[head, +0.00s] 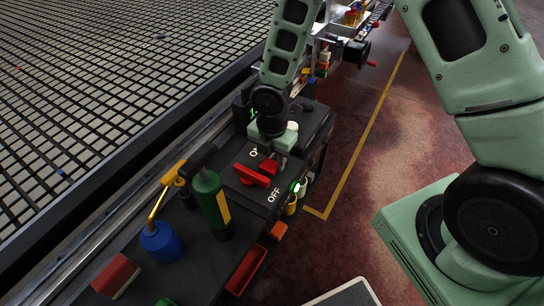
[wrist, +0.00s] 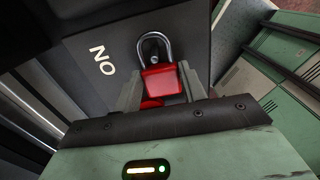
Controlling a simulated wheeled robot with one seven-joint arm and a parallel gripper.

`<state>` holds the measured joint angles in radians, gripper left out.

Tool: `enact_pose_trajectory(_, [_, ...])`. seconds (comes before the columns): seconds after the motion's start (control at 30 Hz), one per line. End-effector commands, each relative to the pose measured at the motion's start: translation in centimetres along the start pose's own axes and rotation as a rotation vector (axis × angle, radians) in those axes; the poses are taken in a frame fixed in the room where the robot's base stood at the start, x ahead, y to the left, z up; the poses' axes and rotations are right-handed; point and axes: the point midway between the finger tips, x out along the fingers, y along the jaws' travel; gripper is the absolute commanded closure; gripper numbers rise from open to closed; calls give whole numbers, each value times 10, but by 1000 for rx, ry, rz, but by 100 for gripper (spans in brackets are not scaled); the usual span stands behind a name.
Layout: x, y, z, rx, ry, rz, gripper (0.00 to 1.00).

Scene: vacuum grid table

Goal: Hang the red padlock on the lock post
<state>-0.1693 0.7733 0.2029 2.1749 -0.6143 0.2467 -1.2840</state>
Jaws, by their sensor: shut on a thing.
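The red padlock (wrist: 163,82) is between the fingers of my gripper (wrist: 162,88) in the wrist view, with its grey metal shackle pointing away from the gripper over the dark panel. A small grey piece shows inside the shackle's loop; I cannot tell whether it is the lock post. In the head view my gripper (head: 277,160) is low over the black switch box, beside a red rotary handle (head: 251,176) between the ON and OFF marks. The padlock is hard to separate from the red handle there. The lock post is not clearly visible.
A green bottle (head: 212,205) and a blue can with a yellow spout (head: 161,242) stand left of the switch box. A red-and-white block (head: 116,276) lies at the near left. The large grid table (head: 130,90) fills the upper left.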

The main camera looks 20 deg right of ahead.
Motion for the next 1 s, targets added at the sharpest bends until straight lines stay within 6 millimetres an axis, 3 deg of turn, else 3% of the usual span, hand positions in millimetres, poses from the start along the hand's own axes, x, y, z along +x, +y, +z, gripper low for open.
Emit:
enact_pose_trajectory(0.3, [0, 0, 0, 0, 0, 0, 85])
enact_pose_trajectory(0.33, [0, 0, 0, 0, 0, 0, 50])
enact_pose_trajectory(0.4, [0, 0, 0, 0, 0, 0, 33])
enact_pose_trajectory(0.77, [-5, 0, 0, 0, 0, 1, 33])
enact_pose_trajectory(1.0, [-47, 1, 1, 2, -1, 4, 33])
